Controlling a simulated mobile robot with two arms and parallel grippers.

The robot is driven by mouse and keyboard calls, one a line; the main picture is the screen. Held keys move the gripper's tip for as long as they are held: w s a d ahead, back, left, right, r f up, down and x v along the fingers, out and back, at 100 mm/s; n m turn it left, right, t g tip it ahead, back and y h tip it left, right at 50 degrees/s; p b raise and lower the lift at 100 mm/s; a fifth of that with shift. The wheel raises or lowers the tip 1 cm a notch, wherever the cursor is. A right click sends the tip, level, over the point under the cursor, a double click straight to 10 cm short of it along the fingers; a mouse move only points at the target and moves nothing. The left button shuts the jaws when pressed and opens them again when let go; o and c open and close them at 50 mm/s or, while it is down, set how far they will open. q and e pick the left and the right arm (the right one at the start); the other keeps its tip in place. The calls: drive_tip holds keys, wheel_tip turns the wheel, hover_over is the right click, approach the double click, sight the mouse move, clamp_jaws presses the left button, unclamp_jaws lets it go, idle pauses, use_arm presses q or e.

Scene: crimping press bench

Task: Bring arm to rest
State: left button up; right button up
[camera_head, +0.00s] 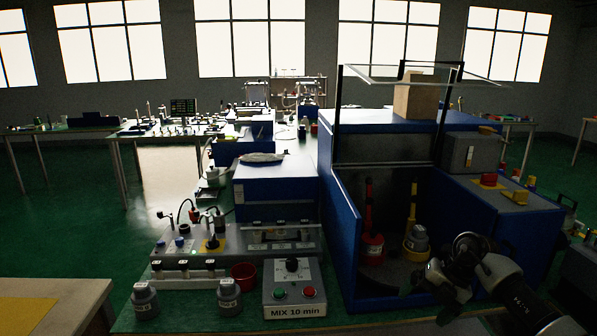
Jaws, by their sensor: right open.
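My right arm (503,283) reaches in from the lower right. Its dark gripper (438,277) is open, with nothing seen between its fingers. It is in front of the lower right of the blue press cabinet (344,245), near the cabinet's open bay. Inside the bay stand a red-based tool (372,246) and a yellow-based tool (416,241) with a grey cap. The gripper looks close to the yellow-based tool, but I cannot tell whether they touch. My left gripper is not in view.
A clear raised guard (420,75) tops the press. Left of it are a control box (294,291) marked "MIX 10 min", a red cup (243,274) and two grey-capped jars (145,299). A red button (488,179) sits on the right blue housing. Green floor lies open at left.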

drive_tip(key=s+a+f+m+t+y+p, duration=0.15)
drive_tip(key=a+f+m+t+y, duration=0.5)
drive_tip(key=f, duration=0.95)
drive_tip(key=s+d+f+m+t+h, duration=0.1)
drive_tip(key=s+f+m+t+h, duration=0.15)
drive_tip(key=s+f+m, duration=0.45)
drive_tip(key=s+f+m+t+h, duration=0.25)
drive_tip(key=f+m, duration=0.25)
drive_tip(key=f, duration=0.4)
drive_tip(key=s+d+f+m+g+h+p, duration=0.15)
drive_tip(key=s+f+m+h, duration=0.25)
drive_tip(key=s+f, duration=0.45)
drive_tip(key=s+f+m+g+h, duration=0.1)
drive_tip(key=s+f+m+g, duration=0.2)
drive_tip(key=s, duration=1.4)
drive_tip(key=s+f+m+g+h, duration=0.2)
drive_tip(key=s+f+g, duration=0.5)
drive_tip(key=s, duration=1)
drive_tip(key=shift+f+m, duration=0.5)
drive_tip(key=shift+m, duration=0.05)
